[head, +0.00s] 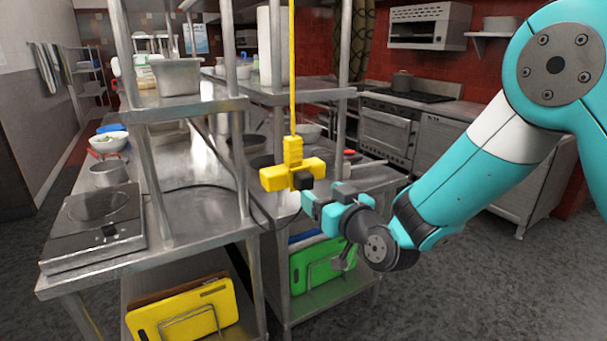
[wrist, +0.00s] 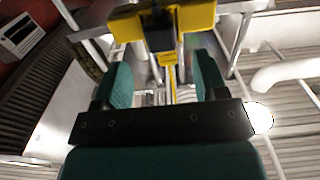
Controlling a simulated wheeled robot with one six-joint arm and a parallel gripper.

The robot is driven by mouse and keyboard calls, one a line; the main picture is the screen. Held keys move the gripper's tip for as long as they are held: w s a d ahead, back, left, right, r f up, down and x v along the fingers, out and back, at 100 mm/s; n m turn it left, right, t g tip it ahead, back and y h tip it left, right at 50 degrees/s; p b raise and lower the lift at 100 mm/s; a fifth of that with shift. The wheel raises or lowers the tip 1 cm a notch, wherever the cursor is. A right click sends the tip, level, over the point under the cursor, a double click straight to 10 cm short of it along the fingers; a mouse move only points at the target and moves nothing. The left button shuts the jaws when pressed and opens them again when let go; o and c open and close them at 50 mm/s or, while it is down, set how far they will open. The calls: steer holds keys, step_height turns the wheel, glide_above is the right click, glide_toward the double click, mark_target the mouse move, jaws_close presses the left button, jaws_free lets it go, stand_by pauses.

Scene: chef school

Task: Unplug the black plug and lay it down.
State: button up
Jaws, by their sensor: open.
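The black plug (head: 304,181) sits in the front face of a yellow socket block (head: 280,178), which hangs on a yellow cord from above. In the wrist view the black plug (wrist: 158,31) shows at the top, against the yellow block (wrist: 196,15). My gripper (head: 324,200) is open and empty, just right of and slightly below the plug in the head view. In the wrist view my gripper's two teal fingers (wrist: 164,75) stand apart, with the plug beyond their tips and roughly centred between them.
A black cable (head: 205,187) runs over the steel counter (head: 190,225) near a hot plate (head: 95,215). Shelf posts (head: 241,160) stand close behind the block. Yellow (head: 185,312) and green (head: 318,265) cutting boards stand on the lower shelves. The floor at right is clear.

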mark_target(308, 185)
steer(key=shift+p+x, duration=1.8)
steer(key=shift+x, duration=1.6)
steer(key=shift+s+b, duration=0.1)
steer(key=shift+b, duration=0.7)
steer(key=c, duration=1.2)
steer(key=shift+b+v, duration=2)
steer(key=shift+v, duration=0.95)
